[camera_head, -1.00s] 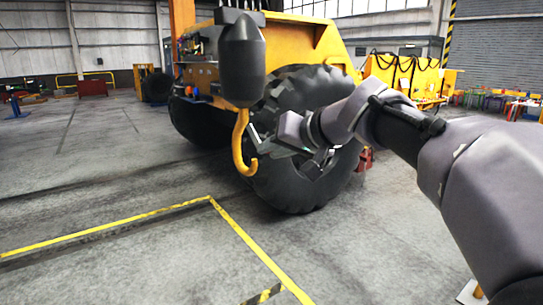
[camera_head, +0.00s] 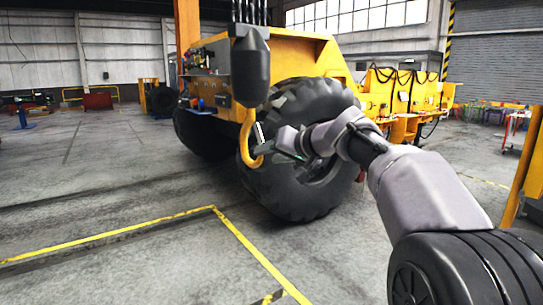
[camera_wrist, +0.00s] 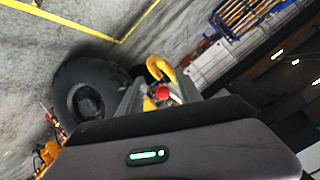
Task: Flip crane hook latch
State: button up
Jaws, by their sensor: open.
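The yellow crane hook (camera_head: 244,148) hangs below a dark block (camera_head: 250,68) in the head view, left of centre. My gripper (camera_head: 261,141) is open at the right side of the hook, close to its opening; touching or apart cannot be told. In the wrist view, the hook's yellow curve (camera_wrist: 158,66) shows just beyond and between the fingers of my gripper (camera_wrist: 158,90). A small red round part (camera_wrist: 162,92) shows between the fingers; whether it belongs to the latch is unclear. The latch itself cannot be made out clearly.
A large black tyre (camera_head: 300,180) of a yellow machine (camera_head: 300,55) stands behind the hook and gripper. A yellow post (camera_head: 524,160) stands at the right. The floor with yellow lines (camera_head: 120,232) is clear at the front left.

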jog(key=shift+d, duration=0.1)
jog(key=p+v, duration=0.1)
jog(key=v, duration=1.6)
jog(key=shift+s+p, duration=0.15)
jog(key=shift+p, duration=0.2)
jog(key=shift+r, duration=0.1)
